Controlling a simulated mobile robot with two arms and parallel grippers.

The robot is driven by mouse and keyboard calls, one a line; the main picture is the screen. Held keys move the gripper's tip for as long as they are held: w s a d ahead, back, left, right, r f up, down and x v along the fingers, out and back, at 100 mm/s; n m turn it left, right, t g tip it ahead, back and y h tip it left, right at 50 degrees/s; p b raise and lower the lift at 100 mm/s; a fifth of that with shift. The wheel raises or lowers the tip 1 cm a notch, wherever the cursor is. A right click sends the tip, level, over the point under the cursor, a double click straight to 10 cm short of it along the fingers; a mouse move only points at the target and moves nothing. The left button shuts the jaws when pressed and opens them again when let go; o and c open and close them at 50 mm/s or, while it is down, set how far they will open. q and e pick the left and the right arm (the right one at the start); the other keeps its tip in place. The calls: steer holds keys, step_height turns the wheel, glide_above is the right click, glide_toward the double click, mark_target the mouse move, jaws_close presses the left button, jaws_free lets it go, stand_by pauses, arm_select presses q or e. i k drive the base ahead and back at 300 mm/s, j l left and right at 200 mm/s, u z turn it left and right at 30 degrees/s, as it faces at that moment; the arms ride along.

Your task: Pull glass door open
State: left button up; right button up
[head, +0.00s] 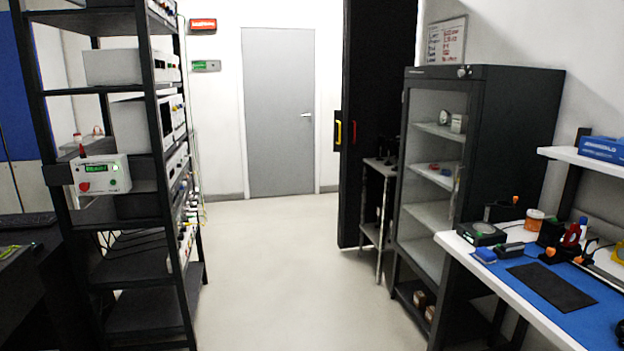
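The glass door (428,200) is the front of a tall black cabinet (512,130) at the right of the middle in the head view. It looks shut, flush with the cabinet frame. Through the glass I see several pale shelves with small items on them. A narrow upright piece that may be the handle (457,185) shows near the door's right edge. Neither of my grippers is in view, and nothing is touching the door.
A workbench (470,250) with a blue mat and tools stands at the right, partly in front of the cabinet. A black instrument rack (140,215) stands at the left. A small side table (378,170) is beyond the cabinet. The floor (290,270) between is clear.

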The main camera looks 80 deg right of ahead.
mark_target(476, 88)
steer(key=z, duration=3.45)
steer(key=i+j, duration=0.35)
steer(key=i, duration=0.15)
steer(key=i+j+z, duration=0.15)
steer(key=i+j, duration=0.2)
steer(key=i, duration=0.2)
